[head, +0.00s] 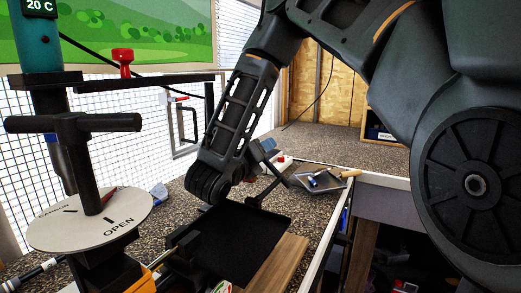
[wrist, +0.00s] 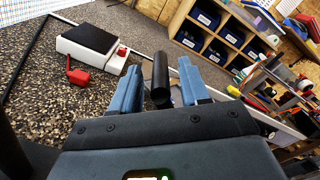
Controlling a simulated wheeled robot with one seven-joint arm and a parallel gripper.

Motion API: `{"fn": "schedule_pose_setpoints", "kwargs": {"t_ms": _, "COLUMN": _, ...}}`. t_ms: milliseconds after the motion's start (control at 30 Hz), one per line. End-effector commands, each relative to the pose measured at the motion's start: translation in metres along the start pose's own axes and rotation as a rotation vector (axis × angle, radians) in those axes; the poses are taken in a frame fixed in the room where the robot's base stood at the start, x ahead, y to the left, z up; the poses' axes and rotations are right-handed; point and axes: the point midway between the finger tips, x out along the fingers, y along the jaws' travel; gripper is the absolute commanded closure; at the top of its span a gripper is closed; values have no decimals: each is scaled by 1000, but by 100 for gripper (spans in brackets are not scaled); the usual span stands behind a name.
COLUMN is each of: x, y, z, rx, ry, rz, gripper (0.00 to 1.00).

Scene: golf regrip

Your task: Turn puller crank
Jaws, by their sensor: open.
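My gripper (wrist: 160,72) is open in the wrist view, with two blue fingers apart. A black cylindrical handle (wrist: 160,82), which looks like the puller crank's grip, stands between the fingers; I cannot tell whether either finger touches it. In the head view my arm's links hide most of the gripper, and only a bit of blue shows near the black rods (head: 271,189) above a black tray. I cannot make out the whole crank there.
The black tray (head: 245,238) lies on the speckled bench beside a wooden strip (head: 275,262). A small metal tray (head: 322,181) with tools is at the bench edge. A white box with a black top (wrist: 88,42) and a red object (wrist: 78,75) sit on open bench.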

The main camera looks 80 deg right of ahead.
Motion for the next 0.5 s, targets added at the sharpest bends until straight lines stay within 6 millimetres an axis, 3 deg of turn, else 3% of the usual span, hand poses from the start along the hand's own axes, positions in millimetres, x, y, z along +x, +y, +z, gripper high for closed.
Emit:
{"fn": "schedule_pose_setpoints", "kwargs": {"t_ms": 233, "x": 0, "y": 0, "z": 0, "rx": 0, "ry": 0, "rz": 0, "gripper": 56}}
{"fn": "schedule_pose_setpoints", "kwargs": {"t_ms": 500, "x": 0, "y": 0, "z": 0, "rx": 0, "ry": 0, "rz": 0, "gripper": 82}}
